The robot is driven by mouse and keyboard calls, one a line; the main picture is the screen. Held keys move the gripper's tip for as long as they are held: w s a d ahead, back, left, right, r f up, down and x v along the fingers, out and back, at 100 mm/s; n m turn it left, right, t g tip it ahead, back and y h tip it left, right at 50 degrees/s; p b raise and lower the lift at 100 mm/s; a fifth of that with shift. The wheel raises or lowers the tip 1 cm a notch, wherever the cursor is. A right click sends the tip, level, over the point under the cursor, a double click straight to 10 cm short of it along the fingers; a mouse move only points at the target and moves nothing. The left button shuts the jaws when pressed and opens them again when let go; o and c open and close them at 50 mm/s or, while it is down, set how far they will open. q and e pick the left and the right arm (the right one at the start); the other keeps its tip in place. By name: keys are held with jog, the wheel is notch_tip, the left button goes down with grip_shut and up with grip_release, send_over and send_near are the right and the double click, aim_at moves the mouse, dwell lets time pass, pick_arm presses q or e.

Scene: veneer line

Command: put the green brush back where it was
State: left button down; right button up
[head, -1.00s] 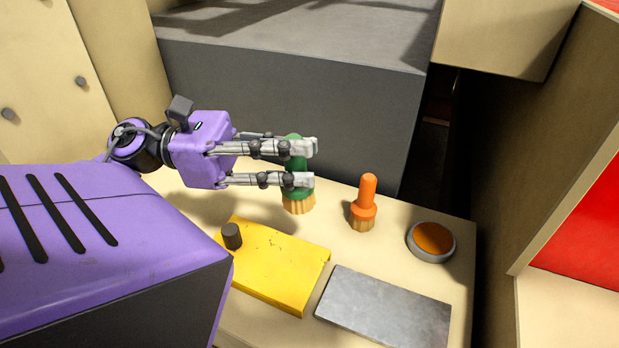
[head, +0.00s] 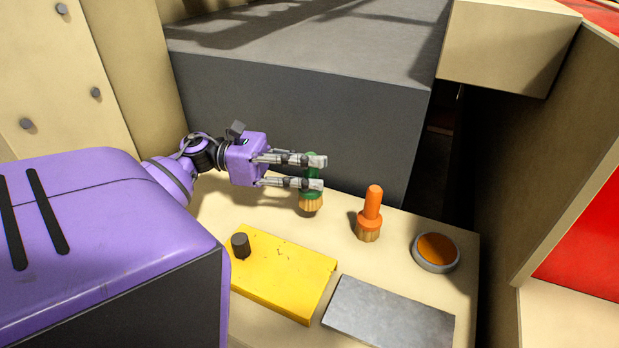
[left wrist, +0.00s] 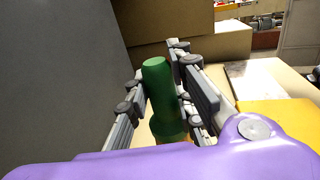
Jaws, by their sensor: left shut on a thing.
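The green brush (head: 311,194) has a green handle and tan bristles at its lower end. My left gripper (head: 318,172) is shut on its handle and holds it upright, bristles down, at the back of the bench. In the left wrist view the green handle (left wrist: 158,95) stands between the two fingers (left wrist: 165,85). I cannot tell for sure whether the bristles touch the bench top. My right gripper is not in view.
An orange brush (head: 371,212) stands upright to the right. Beyond it is a grey dish with orange contents (head: 436,251). A yellow block with a dark knob (head: 290,275) and a grey plate (head: 390,312) lie in front. A tall dark grey block (head: 300,115) rises behind.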

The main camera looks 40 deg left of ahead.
aim_at(311, 201)
pick_arm(q)
jog(key=shift+w+a+f, duration=0.1)
jog(key=shift+w+f, duration=0.1)
notch_tip(311, 201, down, 3)
jog(key=shift+w+f, duration=0.1)
jog(key=shift+f, duration=0.05)
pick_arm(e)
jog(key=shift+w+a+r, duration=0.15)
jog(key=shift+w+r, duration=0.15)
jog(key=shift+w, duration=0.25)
pick_arm(q)
jog(key=shift+f, duration=0.2)
jog(key=c, duration=1.9)
grip_release()
jog(key=o, duration=0.4)
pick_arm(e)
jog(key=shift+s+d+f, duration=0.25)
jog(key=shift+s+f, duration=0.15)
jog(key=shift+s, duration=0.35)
